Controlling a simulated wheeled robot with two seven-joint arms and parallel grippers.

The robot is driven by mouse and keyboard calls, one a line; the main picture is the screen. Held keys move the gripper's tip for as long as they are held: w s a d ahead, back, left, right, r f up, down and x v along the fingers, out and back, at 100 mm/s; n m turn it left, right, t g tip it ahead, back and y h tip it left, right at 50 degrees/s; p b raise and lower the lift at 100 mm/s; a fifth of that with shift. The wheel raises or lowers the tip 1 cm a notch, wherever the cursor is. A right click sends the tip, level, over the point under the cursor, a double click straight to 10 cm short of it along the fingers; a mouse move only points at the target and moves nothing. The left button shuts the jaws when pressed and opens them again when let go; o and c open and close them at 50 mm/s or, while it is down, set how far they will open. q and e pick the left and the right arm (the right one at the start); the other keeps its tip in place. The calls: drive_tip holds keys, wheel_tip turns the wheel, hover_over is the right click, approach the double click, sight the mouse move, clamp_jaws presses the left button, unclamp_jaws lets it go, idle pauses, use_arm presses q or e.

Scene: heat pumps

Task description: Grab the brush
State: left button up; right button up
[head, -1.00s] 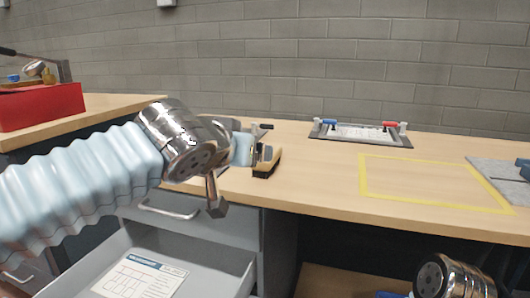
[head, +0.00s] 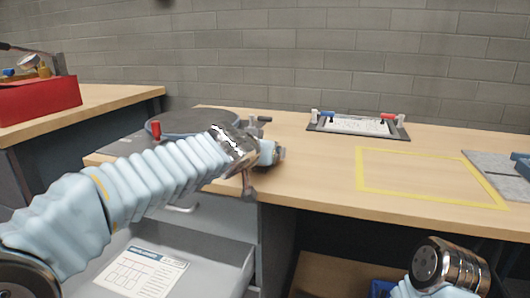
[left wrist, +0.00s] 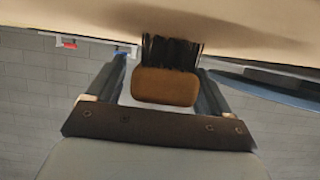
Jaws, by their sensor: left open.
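The brush (left wrist: 164,86) has a brown block-like body and black bristles, which point toward the wooden tabletop in the left wrist view. My left gripper (left wrist: 162,70) is open, with one dark finger on each side of the brush body. I cannot tell whether either finger touches it. In the head view my left gripper (head: 272,153) is low over the near left part of the workbench and hides the brush. My right arm shows at the lower right, but its gripper is out of frame.
The workbench (head: 320,190) has a yellow taped rectangle (head: 430,199) and a framed board (head: 357,126) with blue and red handles. A round dark disc (head: 192,122) lies left of my gripper. An open grey drawer (head: 215,262) is below. A red bin (head: 40,98) stands on the left bench.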

use_arm(q)
drive_tip(key=shift+r, duration=0.1)
drive_tip(key=c, duration=1.2)
